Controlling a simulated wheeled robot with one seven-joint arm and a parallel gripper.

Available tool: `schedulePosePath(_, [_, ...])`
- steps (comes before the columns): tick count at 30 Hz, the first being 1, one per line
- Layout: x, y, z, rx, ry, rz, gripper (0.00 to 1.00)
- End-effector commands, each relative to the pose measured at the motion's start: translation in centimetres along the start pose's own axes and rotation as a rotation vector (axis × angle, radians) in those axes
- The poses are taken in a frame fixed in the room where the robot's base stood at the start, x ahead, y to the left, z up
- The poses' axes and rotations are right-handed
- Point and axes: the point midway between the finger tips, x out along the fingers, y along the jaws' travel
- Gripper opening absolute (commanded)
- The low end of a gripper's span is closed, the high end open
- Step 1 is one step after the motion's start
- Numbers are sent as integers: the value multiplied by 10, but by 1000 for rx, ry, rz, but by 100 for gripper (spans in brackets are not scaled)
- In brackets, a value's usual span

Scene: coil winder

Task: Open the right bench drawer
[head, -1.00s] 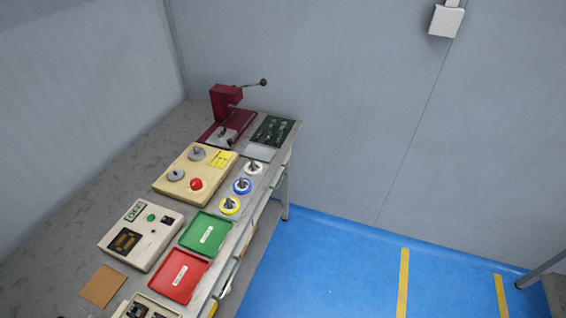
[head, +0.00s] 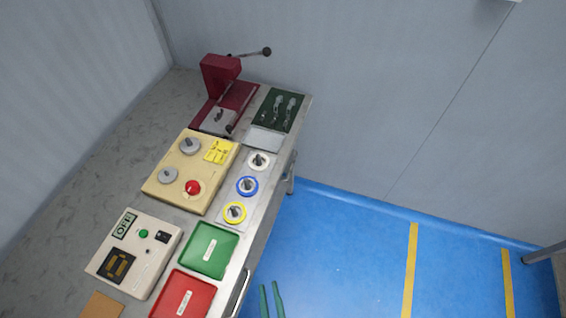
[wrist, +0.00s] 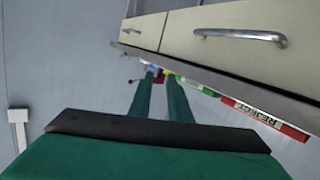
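The nearer drawer front (wrist: 270,60) has a large handle (wrist: 240,36). In the head view a handle (head: 240,292) shows at the bench front by the trays. My gripper (head: 270,286) has green fingers, apart and empty, in front of the bench. It also shows in the wrist view (wrist: 165,76), touching no handle.
The bench top holds a red tray (head: 183,297), a green tray (head: 207,250), several spools, a cream control box (head: 190,170), a meter box (head: 135,253) and a dark red press (head: 222,78). Blue floor (head: 340,260) right of the bench is clear. Walls close off the far side.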

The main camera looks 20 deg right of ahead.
Motion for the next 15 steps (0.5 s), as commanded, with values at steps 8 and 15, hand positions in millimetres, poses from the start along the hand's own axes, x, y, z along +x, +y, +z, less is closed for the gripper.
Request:
schedulePosePath(8, [88,6,55,-234,97,84,17])
schedulePosePath(15, [174,30,83,-445,159,181,17])
